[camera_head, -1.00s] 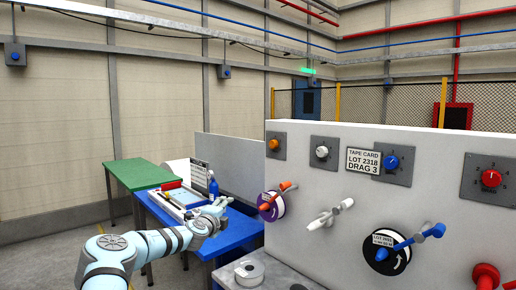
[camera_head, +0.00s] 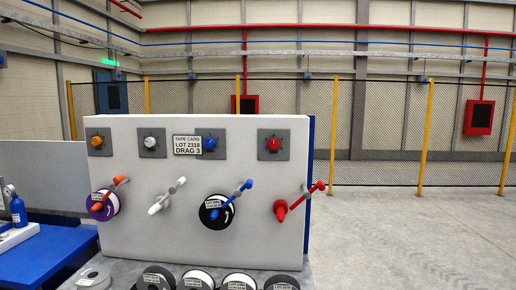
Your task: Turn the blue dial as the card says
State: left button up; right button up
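The blue dial (camera_head: 210,143) is on a grey plate near the top of a pale upright panel (camera_head: 140,215). Its numbers and exact setting are too small to read. The card (camera_head: 187,145) is just left of it and reads "TAPE CARD LOT 2318 DRAG 3". Orange (camera_head: 97,140), white (camera_head: 150,142) and red (camera_head: 273,144) dials are in the same row. Below the blue dial is a black reel (camera_head: 217,212) with a blue crank (camera_head: 232,199). Neither of my grippers shows in this view.
A purple reel (camera_head: 103,205) with an orange crank, a white crank (camera_head: 167,196) and a red crank (camera_head: 300,202) stick out from the panel. Several rolls (camera_head: 240,282) lie at its foot. A blue table (camera_head: 50,250) is at left. The floor at right is clear.

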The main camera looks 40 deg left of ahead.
aim_at(209, 143)
jog(key=z, duration=0.1)
jog(key=i, duration=0.7)
jog(key=u, duration=1.05)
jog(key=i, duration=0.8)
jog(key=u, duration=0.95)
